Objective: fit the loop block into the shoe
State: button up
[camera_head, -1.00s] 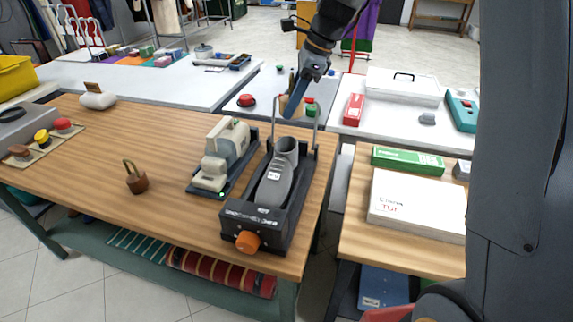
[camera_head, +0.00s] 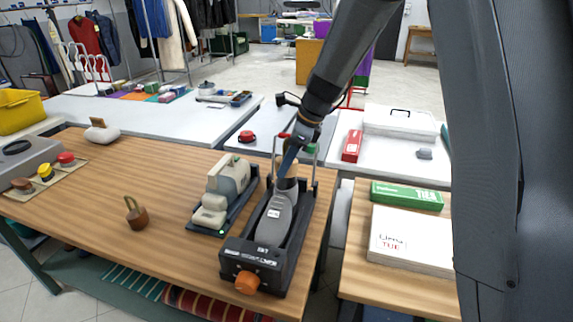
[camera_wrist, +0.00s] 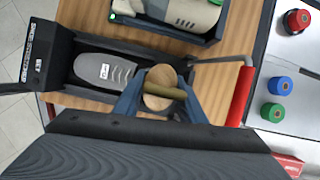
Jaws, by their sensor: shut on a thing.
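The grey shoe (camera_head: 274,221) lies in a black stretcher frame (camera_head: 308,209) with an orange knob, and shows in the wrist view (camera_wrist: 103,69). My gripper (camera_wrist: 160,98) has its blue fingers on either side of the wooden loop block (camera_wrist: 166,76) and is shut on it. The block has a brass-coloured loop on top. In the head view my gripper (camera_head: 288,158) holds the block (camera_head: 290,183) at the shoe's heel opening. The block covers the opening, so I cannot tell how deep it sits.
The frame's upright bar with a red grip (camera_wrist: 241,96) stands close beside my gripper. A beige machine (camera_head: 223,187) is left of the frame. A brown loop-topped piece (camera_head: 137,215) stands on the wooden bench. A white box (camera_head: 409,240) is at right.

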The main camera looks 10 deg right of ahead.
jog(key=shift+f, duration=0.45)
jog(key=shift+f, duration=0.1)
jog(key=shift+f, duration=0.35)
jog(key=shift+f, duration=0.15)
jog(key=o, duration=1.1)
